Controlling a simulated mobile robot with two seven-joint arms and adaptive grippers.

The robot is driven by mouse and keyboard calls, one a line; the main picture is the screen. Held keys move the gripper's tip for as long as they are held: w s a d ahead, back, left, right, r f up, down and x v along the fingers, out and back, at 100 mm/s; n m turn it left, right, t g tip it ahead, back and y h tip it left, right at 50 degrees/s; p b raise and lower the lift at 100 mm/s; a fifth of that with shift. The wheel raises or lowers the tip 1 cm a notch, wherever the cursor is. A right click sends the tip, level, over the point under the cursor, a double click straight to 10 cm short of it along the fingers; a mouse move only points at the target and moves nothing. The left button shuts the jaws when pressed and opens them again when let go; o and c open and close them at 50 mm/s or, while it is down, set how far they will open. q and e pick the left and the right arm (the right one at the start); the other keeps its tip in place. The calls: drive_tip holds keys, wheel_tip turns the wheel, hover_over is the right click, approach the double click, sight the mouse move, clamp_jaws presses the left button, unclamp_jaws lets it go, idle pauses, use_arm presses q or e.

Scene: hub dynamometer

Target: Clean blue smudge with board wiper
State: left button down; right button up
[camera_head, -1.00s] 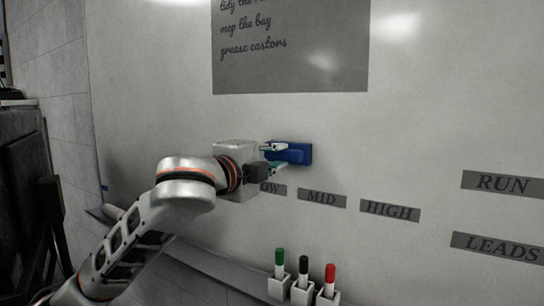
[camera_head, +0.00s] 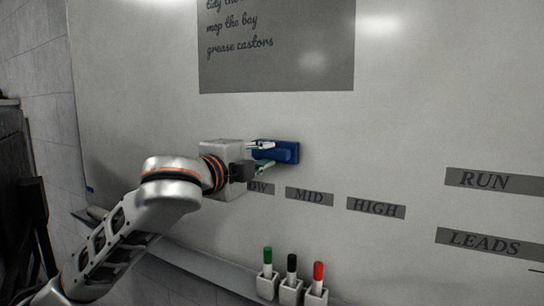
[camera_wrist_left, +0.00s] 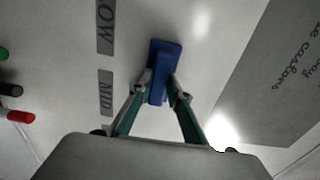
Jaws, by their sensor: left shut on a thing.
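The blue board wiper (camera_head: 288,150) is at the whiteboard (camera_head: 340,130), below the grey note panel and above the LOW and MID labels. My left gripper (camera_head: 263,157) comes in from the left and is shut on the wiper, with one finger on each side of its grip. In the left wrist view the wiper (camera_wrist_left: 166,58) extends beyond the fingertips (camera_wrist_left: 162,92). I cannot tell if its face touches the board. No blue smudge shows clearly; a tiny blue mark (camera_head: 90,189) is at the board's left edge, too small to identify. My right gripper is not in view.
Green (camera_head: 267,258), black (camera_head: 292,265) and red (camera_head: 318,273) markers stand in white holders at the ledge (camera_head: 205,262) below the board. Grey labels, MID (camera_head: 309,196) and HIGH (camera_head: 376,207) among them, are on the board.

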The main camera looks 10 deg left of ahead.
use_arm(q)
drive_tip(key=w+a, duration=0.2)
drive_tip(key=a, duration=0.5)
drive_tip(key=shift+w, duration=0.35)
idle(0.4)
drive_tip(key=shift+s+a, duration=0.1)
drive_tip(key=shift+a, duration=0.05)
drive_tip(key=shift+v, duration=2.9)
drive_tip(key=v, duration=0.3)
